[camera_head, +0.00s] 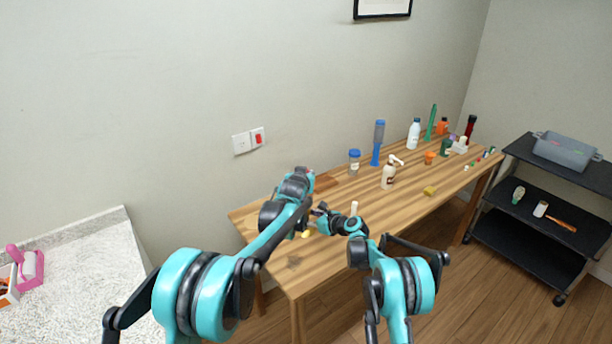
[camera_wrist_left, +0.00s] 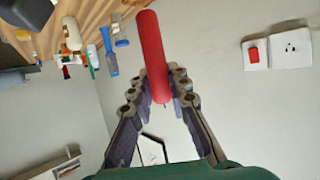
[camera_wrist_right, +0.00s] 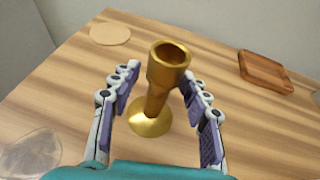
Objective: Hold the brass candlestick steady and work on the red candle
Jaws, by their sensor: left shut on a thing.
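The red candle (camera_wrist_left: 152,50) stands out between the fingers of my left gripper (camera_wrist_left: 162,82), which is shut on it. In the head view my left gripper (camera_head: 303,174) is raised over the near end of the table, and the candle is barely visible there. The brass candlestick (camera_wrist_right: 157,92) stands on its round base on the table, its empty cup facing up. My right gripper (camera_wrist_right: 160,75) is open, with one finger on each side of the candlestick and a visible gap at the left finger. The head view mostly hides the candlestick behind my arms.
The wooden table (camera_head: 335,255) also holds a round coaster (camera_wrist_right: 110,33), a small wooden tray (camera_wrist_right: 265,72) and a clear dish (camera_wrist_right: 30,155). A pump bottle (camera_head: 388,178) and several other bottles stand farther right. A black cart (camera_head: 530,225) stands beyond the table's far end.

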